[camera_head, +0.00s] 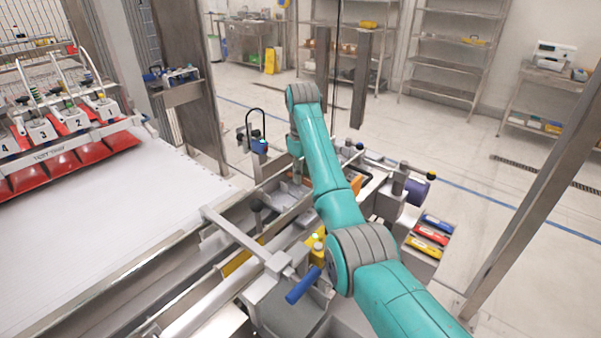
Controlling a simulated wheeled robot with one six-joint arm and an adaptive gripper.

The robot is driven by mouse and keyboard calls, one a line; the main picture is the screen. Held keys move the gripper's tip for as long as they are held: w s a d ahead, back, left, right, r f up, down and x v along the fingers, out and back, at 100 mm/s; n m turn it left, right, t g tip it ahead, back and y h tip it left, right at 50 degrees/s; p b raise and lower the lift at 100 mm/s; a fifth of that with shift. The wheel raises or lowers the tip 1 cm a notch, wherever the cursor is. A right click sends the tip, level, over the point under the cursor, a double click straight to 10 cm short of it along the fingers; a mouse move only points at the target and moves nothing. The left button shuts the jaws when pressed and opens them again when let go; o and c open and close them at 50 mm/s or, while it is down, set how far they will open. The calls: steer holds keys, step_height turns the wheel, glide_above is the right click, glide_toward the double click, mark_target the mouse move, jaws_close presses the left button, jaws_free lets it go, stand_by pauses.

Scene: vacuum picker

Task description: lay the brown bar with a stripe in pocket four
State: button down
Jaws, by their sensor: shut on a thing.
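My teal arm reaches from the lower right up to its elbow, then folds down behind itself. My gripper is hidden behind the arm, so its jaws and anything in them do not show. I cannot make out the brown bar with a stripe anywhere. At the left, a row of numbered heads hangs over red pieces. The plate marked 4 (8,145) is at the left edge, partly cut off. The plate marked 3 (42,133) is to its right, then 2 and 1. I cannot tell whether any pocket carries the number four.
A wide white belt (90,240) fills the left. A metal frame with a blue handle (303,285) stands left of my arm. Blue (437,222), red (430,235) and yellow (424,248) bins sit right of it. A steel post (530,190) stands farther right.

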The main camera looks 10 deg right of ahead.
steer(key=shift+f, duration=0.1)
steer(key=shift+f, duration=0.35)
steer(key=shift+f, duration=0.2)
steer(key=c, duration=0.8)
jaws_free()
